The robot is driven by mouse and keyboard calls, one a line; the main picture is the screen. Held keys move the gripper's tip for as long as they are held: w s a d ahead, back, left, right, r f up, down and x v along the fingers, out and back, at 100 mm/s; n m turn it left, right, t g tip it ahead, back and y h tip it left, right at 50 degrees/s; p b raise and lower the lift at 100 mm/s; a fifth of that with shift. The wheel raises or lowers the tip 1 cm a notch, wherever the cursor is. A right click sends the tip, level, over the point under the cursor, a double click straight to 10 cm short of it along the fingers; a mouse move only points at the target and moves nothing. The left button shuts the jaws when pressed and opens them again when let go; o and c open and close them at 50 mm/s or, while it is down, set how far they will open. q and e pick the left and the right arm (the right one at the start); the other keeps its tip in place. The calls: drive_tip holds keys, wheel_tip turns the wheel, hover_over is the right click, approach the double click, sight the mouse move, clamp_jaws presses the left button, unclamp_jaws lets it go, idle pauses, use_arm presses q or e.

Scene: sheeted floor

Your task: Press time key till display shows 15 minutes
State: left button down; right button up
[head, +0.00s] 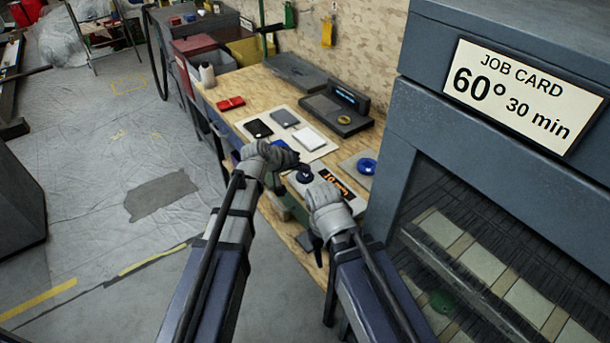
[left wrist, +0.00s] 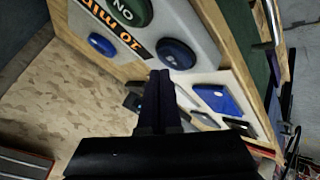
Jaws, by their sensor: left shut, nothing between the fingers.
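A pale control panel (head: 355,203) lies on the wooden bench, partly hidden by my wrists. Its dark display (head: 335,184) has orange lettering; in the left wrist view the display (left wrist: 118,28) appears upside down and reads 10 min. There the panel shows a green ON key (left wrist: 128,10), a blue key (left wrist: 102,45) and another blue key (left wrist: 177,54). My left gripper (head: 291,160) is shut and empty; its fingertips (left wrist: 160,74) are close to the second blue key, contact unclear. My right gripper (head: 318,248) points down by the bench's front edge, its jaws unclear.
A job card (head: 523,95) on the large grey oven reads 60° 30 min. The floor at left is open.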

sight(303, 178)
use_arm(q)
drive_tip(key=shift+f, duration=0.1)
idle(0.3)
drive_tip(key=shift+f+b, duration=0.3)
drive_tip(key=shift+b, duration=0.15)
drive_tip(key=shift+f+b, duration=0.35)
drive_tip(key=shift+f, duration=0.05)
idle(0.4)
drive_tip(key=shift+r, duration=0.15)
drive_tip(key=shift+r+p, duration=0.7)
drive_tip(key=shift+p, duration=0.1)
wheel_tip(303, 178, up, 5)
drive_tip(key=p, duration=0.5)
idle(0.3)
